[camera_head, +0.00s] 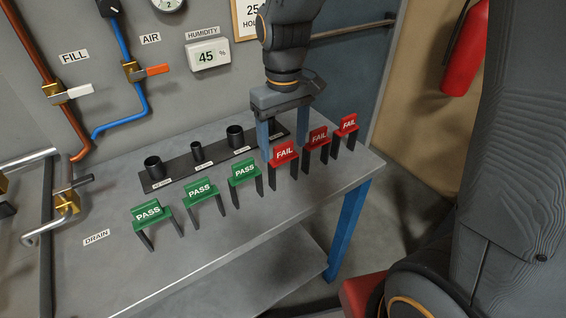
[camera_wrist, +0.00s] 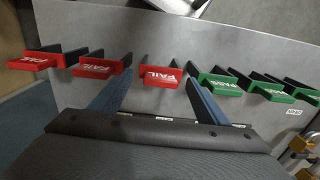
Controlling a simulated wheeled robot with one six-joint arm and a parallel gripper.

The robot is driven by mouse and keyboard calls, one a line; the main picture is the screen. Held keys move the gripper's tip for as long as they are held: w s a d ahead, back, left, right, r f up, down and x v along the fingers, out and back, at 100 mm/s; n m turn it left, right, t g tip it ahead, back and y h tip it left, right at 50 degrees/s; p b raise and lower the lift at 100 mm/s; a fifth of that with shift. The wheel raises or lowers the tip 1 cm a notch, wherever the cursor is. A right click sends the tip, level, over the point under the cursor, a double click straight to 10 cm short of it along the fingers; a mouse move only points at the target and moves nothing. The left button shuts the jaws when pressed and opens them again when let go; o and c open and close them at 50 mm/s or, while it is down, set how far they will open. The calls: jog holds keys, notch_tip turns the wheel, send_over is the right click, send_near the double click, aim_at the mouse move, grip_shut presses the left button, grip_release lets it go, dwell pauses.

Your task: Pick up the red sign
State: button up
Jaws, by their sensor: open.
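Three red FAIL signs on black legs stand in a row on the grey table: the nearest one (camera_head: 284,152), a middle one (camera_head: 318,137) and a far one (camera_head: 347,124). My gripper (camera_head: 284,140) points down above the table, behind and over the nearest red sign. Its blue fingers are open and empty, spread to either side of that sign. In the wrist view the same red sign (camera_wrist: 160,76) lies between the fingertips (camera_wrist: 157,87). The other red signs (camera_wrist: 93,70) (camera_wrist: 32,62) are to the left. Contact cannot be told.
Green PASS signs (camera_head: 245,171) continue the row to the left on the table (camera_head: 230,240). A black rack (camera_head: 180,172) with round cups stands behind them near the wall. Pipes and valves (camera_head: 131,70) are on the wall at left. The front tabletop is clear.

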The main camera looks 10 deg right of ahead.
aim_at(283, 158)
jog(key=shift+s+a+f, duration=0.15)
jog(key=shift+f, duration=0.6)
jog(key=shift+f+p, duration=0.95)
jog(key=shift+f, duration=1.35)
jog(key=c, duration=0.9)
jog(key=shift+o, duration=0.2)
jog(key=shift+r, duration=0.15)
